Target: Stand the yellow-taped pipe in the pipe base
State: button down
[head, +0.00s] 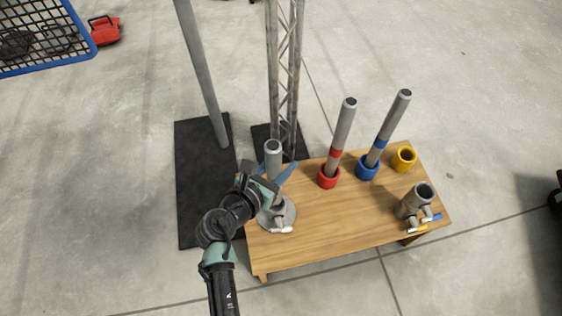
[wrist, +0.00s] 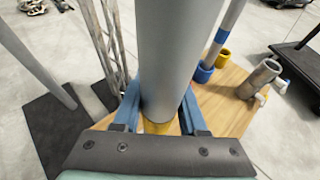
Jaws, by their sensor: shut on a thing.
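The yellow-taped pipe is a grey tube (head: 273,165), upright above the left end of the table. In the wrist view the pipe (wrist: 165,50) runs down between the blue fingers, and its yellow tape (wrist: 158,128) shows just below them. My gripper (head: 273,178) is shut around the pipe; the fingers also show in the wrist view (wrist: 160,112). The pipe base (head: 288,217), a round grey metal plate with a small handle, lies on the table directly below. My gripper partly covers the join, so I cannot tell whether the pipe is seated in it.
The wooden table (head: 330,235) also bears a red cup (head: 328,182) and a blue cup (head: 367,172) with pipes, an empty yellow cup (head: 404,163) and a short wide grey tube (head: 413,203) with clamps. A truss (head: 284,70) and a pole (head: 200,75) rise close behind.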

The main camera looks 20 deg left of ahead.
jog(key=shift+f, duration=0.2)
jog(key=shift+f+b, duration=0.95)
jog(key=shift+f, duration=0.75)
jog(key=shift+f+b, duration=1.85)
jog(key=shift+f, duration=0.95)
jog(key=shift+c, duration=1.8)
grip_release()
